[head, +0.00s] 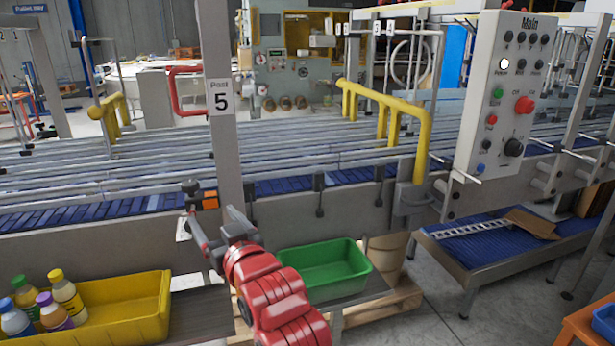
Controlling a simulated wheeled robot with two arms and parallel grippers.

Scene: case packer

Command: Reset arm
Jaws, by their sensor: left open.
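My left arm is red and reaches up from the bottom middle of the head view. Its gripper (213,236) is open, with its fingers apart and nothing seen between them. It is in front of the conveyor's side, close to the grey post with the "Post 5" sign (220,98). A small orange and black device (203,200) sits just above the gripper at the conveyor edge; I cannot tell whether they touch. My right gripper is not in view.
A yellow bin (150,308) with several bottles stands at lower left. An empty green bin (325,270) is right of my arm. The blue conveyor (100,211) runs behind. A control panel (507,90) hangs at right, above a lower blue conveyor (490,245). Yellow rails (424,150) stand mid-right.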

